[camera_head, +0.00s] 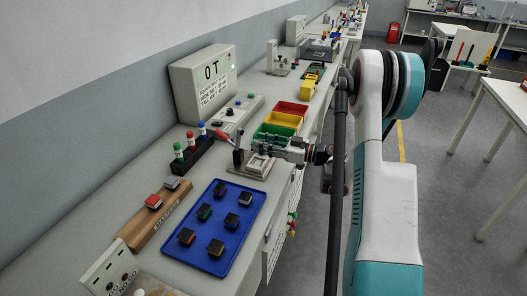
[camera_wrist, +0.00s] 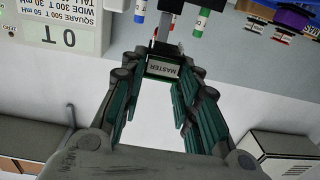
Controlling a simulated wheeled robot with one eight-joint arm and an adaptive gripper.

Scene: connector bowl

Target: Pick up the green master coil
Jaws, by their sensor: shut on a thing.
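My gripper (camera_wrist: 163,70) reaches in from the right over the bench; its tips also show in the head view (camera_head: 246,156). It is shut on a small dark block with a pale plate reading MASTER, the master coil (camera_wrist: 163,69), which appears upside down in the wrist view. A dark block (camera_head: 238,157) shows at the fingertips in the head view.
A blue tray (camera_head: 262,205) holds several dark coils. A wooden rack (camera_head: 162,215) carries a red-topped and a grey-topped block. A black rack (camera_head: 196,157) holds upright markers. A meter (camera_head: 205,83) reading 0 T stands behind. Red, green and yellow bins (camera_head: 291,108) lie beyond the gripper.

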